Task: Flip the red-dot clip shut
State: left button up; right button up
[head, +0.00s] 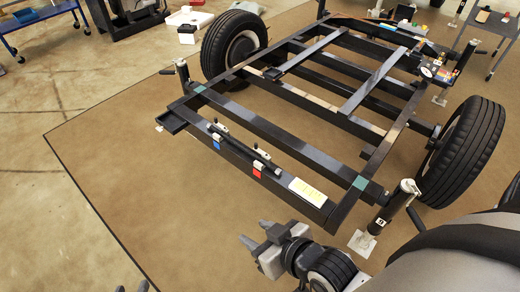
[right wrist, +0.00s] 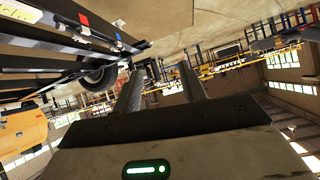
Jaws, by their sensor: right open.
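The red-dot clip (head: 258,166) is a small pale clip above a red square on the front beam of the black trailer frame, at the right end of a thin black bar. The red mark also shows in the right wrist view (right wrist: 84,19); whether the clip's flap is up or down is too small to tell. My right gripper (head: 256,238) is open and empty, in front of the beam and apart from the clip. Its spread fingers show in the right wrist view (right wrist: 160,75). Only the tips of my left gripper (head: 134,288) show at the bottom edge.
A second clip with a blue square (head: 216,142) holds the bar's left end. A yellow-and-white label (head: 307,192) lies right on the beam. Wheels (head: 464,152) and jack stands (head: 389,207) flank the frame. The brown mat (head: 130,180) is clear at left.

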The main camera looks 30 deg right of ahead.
aim_at(256, 145)
jog(key=k, duration=0.55)
jog(key=z, duration=0.4)
jog(key=i, duration=1.6)
jog(key=z, duration=0.15)
